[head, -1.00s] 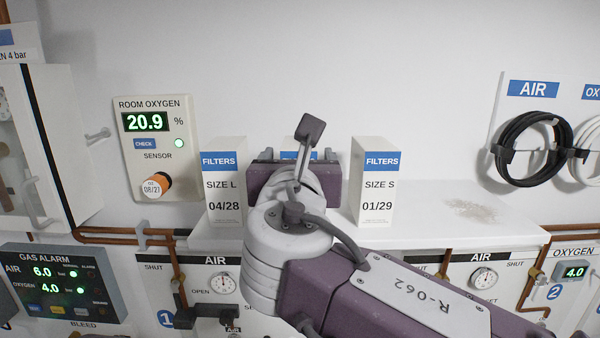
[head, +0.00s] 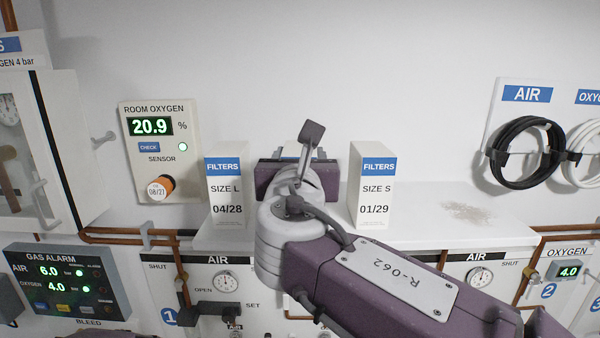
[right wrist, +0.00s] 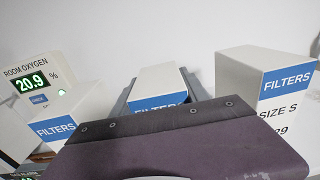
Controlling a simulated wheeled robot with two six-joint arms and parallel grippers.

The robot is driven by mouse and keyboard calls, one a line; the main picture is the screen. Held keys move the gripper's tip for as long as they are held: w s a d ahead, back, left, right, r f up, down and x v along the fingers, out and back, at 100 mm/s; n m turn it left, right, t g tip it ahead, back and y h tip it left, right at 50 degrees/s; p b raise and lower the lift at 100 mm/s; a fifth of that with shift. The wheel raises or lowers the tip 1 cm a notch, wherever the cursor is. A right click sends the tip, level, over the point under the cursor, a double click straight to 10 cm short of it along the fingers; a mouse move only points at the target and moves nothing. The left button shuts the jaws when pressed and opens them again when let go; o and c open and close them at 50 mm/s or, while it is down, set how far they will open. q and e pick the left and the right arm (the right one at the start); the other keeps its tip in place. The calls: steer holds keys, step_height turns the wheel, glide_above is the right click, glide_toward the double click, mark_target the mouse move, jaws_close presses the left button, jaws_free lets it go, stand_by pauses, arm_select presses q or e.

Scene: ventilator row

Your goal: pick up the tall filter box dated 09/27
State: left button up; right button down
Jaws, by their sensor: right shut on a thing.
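Three white filter boxes with blue FILTERS labels stand in a row. The left box (head: 226,190) reads SIZE L, 04/28. The right box (head: 372,190) reads SIZE S, 01/29. The middle box (right wrist: 155,82) is between the fingers of my right gripper (right wrist: 161,92), which is shut on it. In the head view my right wrist covers nearly all of the middle box, so its size and date are hidden. Whether it is clear of the shelf cannot be seen. My left gripper is not in view.
The white shelf (head: 420,225) is bare to the right of the boxes, apart from a greyish patch. The room oxygen sensor (head: 160,150) is on the wall just left of the boxes. Valve panels and copper pipes (head: 110,238) lie below. Hoses (head: 528,150) hang at right.

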step_height(320, 180, up, 10)
steer(key=p, duration=0.2)
steer(key=shift+p, duration=0.4)
